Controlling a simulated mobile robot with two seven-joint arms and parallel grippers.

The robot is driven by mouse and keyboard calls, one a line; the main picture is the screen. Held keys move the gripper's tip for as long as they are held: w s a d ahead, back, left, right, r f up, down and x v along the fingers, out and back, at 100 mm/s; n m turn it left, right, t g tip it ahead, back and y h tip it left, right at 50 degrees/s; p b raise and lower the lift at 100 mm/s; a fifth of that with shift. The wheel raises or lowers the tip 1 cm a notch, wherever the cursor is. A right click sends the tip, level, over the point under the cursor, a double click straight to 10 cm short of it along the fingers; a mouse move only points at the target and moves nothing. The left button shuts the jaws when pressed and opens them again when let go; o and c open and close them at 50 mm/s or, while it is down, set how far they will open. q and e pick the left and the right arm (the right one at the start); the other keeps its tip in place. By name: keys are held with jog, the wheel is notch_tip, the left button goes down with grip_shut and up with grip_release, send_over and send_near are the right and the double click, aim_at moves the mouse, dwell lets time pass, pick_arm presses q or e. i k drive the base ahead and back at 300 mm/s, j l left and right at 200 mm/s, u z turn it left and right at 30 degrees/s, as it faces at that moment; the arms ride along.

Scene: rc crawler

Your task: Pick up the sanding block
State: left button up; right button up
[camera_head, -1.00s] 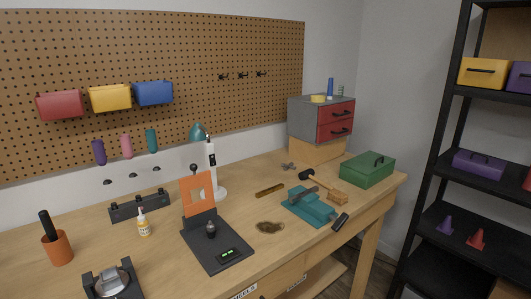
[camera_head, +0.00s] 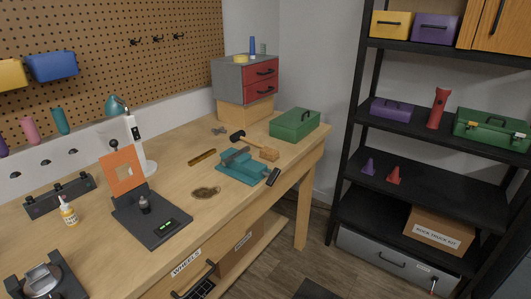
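No thing in view can be told for certain as the sanding block. A small dark block (camera_head: 273,177) lies by the bench's front edge, right of the vise. A narrow brown bar (camera_head: 202,157) lies left of the vise. Neither of my grippers is in view.
A green toolbox (camera_head: 295,124) and a grey cabinet with red drawers (camera_head: 245,82) stand at the bench's far end. A black stand with an orange frame (camera_head: 122,172) is nearer. A black shelf rack (camera_head: 440,141) stands right, across a floor gap.

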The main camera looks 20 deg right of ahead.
aim_at(267, 154)
jog(key=l+u, duration=0.1)
jog(key=u, duration=0.25)
jog(key=i+l+u, duration=0.1)
jog(key=u, duration=0.25)
jog(key=l+u, duration=0.2)
jog(key=u, duration=0.15)
jog(key=l+u, duration=0.5)
jog(key=l, duration=0.75)
jog(key=k+l+u, duration=0.15)
jog(key=l, duration=0.25)
